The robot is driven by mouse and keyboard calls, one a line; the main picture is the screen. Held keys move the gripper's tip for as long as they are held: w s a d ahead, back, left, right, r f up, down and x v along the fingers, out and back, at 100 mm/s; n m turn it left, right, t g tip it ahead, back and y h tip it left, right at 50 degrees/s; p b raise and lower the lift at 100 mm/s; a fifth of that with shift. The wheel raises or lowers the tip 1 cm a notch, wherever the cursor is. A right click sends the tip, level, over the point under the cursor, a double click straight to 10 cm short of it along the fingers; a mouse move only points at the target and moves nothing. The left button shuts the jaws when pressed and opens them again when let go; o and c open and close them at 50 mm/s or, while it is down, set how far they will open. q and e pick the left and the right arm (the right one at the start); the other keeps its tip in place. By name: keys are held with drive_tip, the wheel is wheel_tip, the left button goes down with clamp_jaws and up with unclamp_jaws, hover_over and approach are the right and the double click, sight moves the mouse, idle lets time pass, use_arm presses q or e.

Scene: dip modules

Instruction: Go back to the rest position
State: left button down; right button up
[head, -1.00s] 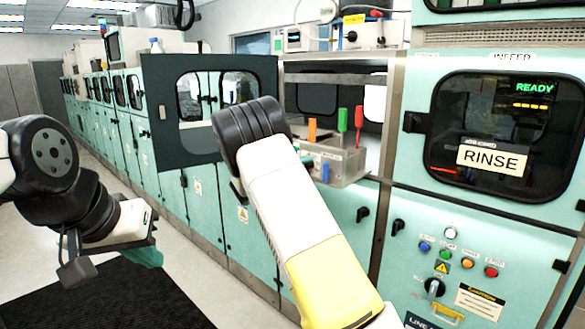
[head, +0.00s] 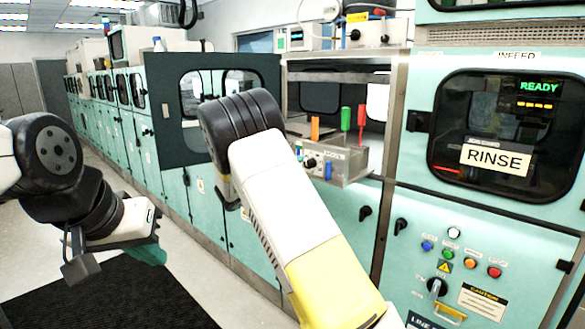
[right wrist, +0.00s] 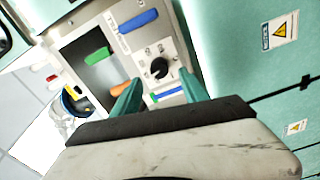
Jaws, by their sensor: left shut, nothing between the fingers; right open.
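My left gripper (head: 150,254) hangs at the left of the head view, its teal fingers pointing down over the floor, shut and empty. My right arm (head: 290,210) reaches up across the middle of the head view; its gripper is mostly hidden behind the arm there. In the right wrist view my right gripper (right wrist: 160,76) has its two teal fingers apart with nothing held. Beyond the fingers is a grey module box (right wrist: 140,45) with a black knob (right wrist: 158,68). It also shows in the head view (head: 345,168), right of my right arm.
An open windowed door (head: 215,110) is behind my right arm. A teal machine with a RINSE panel (head: 495,156) stands at right. The floor at left with a black mat (head: 110,295) is clear.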

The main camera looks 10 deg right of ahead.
drive_tip(key=shift+v, duration=1.15)
drive_tip(key=s+d+f+m+g+y, duration=0.1)
drive_tip(key=s+d+m+g+y, duration=0.25)
drive_tip(key=s, duration=0.55)
drive_tip(key=s+d+f+m+g+y, duration=0.1)
drive_tip(key=s+d+g+y, duration=0.25)
drive_tip(key=s+d, duration=0.5)
drive_tip(key=s+a+r+y, duration=0.1)
drive_tip(key=s+a+y, duration=0.2)
drive_tip(key=s, duration=0.4)
drive_tip(key=s+a+r+t+y, duration=0.1)
drive_tip(key=s+a+r+y, duration=0.1)
drive_tip(key=s+a, duration=0.3)
drive_tip(key=s+a+r+t+y, duration=0.1)
drive_tip(key=s+a+y, duration=0.3)
drive_tip(key=s, duration=0.7)
drive_tip(key=shift+a+r+y, duration=0.3)
drive_tip(key=shift+a+r, duration=0.2)
drive_tip(key=shift+a, duration=0.1)
